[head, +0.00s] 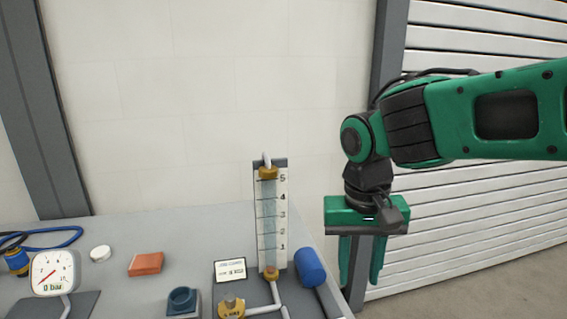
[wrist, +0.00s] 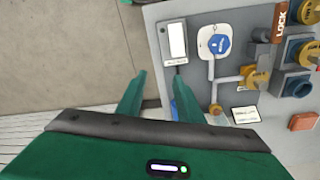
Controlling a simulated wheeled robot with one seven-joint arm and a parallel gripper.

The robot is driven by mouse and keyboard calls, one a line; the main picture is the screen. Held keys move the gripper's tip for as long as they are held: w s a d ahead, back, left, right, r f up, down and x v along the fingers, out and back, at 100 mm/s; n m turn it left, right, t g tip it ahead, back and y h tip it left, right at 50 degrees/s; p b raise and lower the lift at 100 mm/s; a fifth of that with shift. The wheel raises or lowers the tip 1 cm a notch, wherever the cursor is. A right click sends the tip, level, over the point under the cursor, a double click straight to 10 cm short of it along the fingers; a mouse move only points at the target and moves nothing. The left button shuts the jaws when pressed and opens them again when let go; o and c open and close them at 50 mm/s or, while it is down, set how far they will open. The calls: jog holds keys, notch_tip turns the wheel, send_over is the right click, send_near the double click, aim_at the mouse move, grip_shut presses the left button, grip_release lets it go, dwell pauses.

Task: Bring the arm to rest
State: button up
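My arm is green and black and reaches in from the right in the head view. My gripper (head: 360,280) hangs with its fingers pointing down, beside the right edge of the grey bench (head: 215,222). In the wrist view my gripper (wrist: 160,77) shows two green fingers standing apart. Nothing shows between them, so it is open and empty. The fingers look past the bench edge, with floor and bench behind them in the wrist view.
A sight glass with a numbered scale (head: 270,215) stands upright left of my gripper, with a blue cylinder (head: 310,267) beside it. A gauge (head: 53,273), an orange block (head: 146,264) and a white cap (head: 100,253) are further left. A slatted shutter (head: 480,215) is behind my arm.

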jog(key=s+d+f+m, duration=0.1)
jog(key=s+d, duration=0.1)
jog(key=d, duration=0.7)
jog(key=s+d+f+m, duration=0.1)
jog(key=s+d+m, duration=0.1)
jog(key=d, duration=0.6)
jog(key=s+d+f+m+y, duration=0.1)
jog(key=s+d+f, duration=0.3)
jog(key=s+d, duration=0.6)
jog(key=shift+d+f+m, duration=0.15)
jog(key=shift+f+m, duration=0.05)
jog(key=shift+m, duration=0.5)
jog(key=shift+w+f+g, duration=0.25)
jog(key=shift+w+g, duration=0.05)
jog(key=shift+w, duration=0.35)
